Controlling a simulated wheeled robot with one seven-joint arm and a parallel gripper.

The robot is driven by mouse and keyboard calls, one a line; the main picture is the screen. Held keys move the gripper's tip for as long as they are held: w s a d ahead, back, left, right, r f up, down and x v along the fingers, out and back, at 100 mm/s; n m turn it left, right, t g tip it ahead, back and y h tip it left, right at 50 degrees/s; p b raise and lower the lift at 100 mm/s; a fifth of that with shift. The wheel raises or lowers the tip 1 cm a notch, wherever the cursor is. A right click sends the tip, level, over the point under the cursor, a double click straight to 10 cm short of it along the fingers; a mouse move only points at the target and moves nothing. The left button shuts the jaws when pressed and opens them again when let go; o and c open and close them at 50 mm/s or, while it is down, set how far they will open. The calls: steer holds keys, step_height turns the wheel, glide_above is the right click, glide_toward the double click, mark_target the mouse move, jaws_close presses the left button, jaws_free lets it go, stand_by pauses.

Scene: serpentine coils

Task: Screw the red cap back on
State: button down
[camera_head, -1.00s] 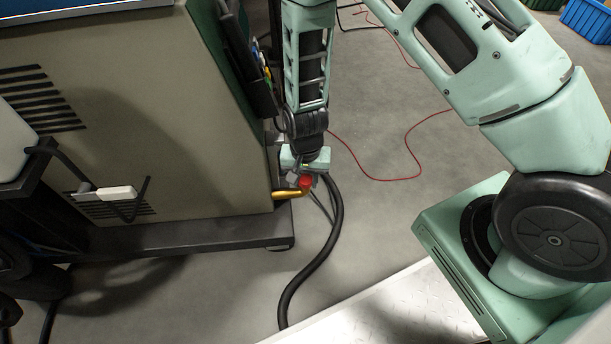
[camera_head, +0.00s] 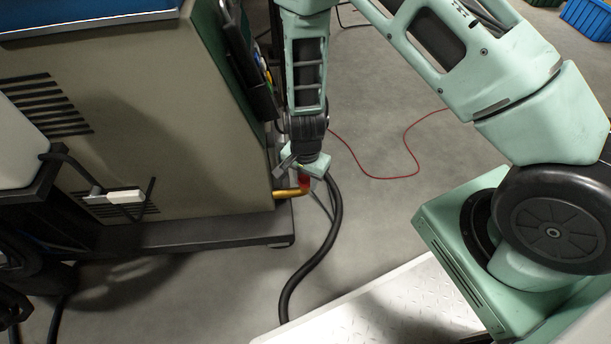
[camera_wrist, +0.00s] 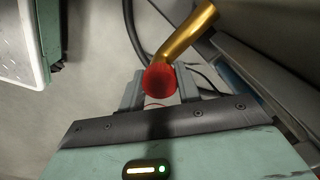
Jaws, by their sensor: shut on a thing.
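The red cap (camera_wrist: 161,80) sits at the end of a bent brass pipe (camera_wrist: 187,33) in the wrist view, between the two fingers of my gripper (camera_wrist: 160,88). The fingers are shut on the cap. In the head view the brass pipe (camera_head: 289,193) sticks out low from the side of a beige machine. A little of the red cap (camera_head: 304,182) shows at its end, below my gripper (camera_head: 303,177). The cap touches or nearly touches the pipe's mouth. How far it is threaded on cannot be seen.
The beige machine (camera_head: 150,140) stands on a dark base (camera_head: 190,236) close left of my gripper. A thick black hose (camera_head: 327,245) runs down the floor beside it. A thin red cable (camera_head: 415,145) lies to the right. Grey floor (camera_head: 385,215) is open there.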

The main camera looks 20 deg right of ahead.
stand_by(0.3)
steer(key=shift+r+m+p, duration=0.1)
steer(key=shift+m+p, duration=0.4)
steer(key=shift+m, duration=0.7)
steer(key=c, duration=0.9)
jaws_free()
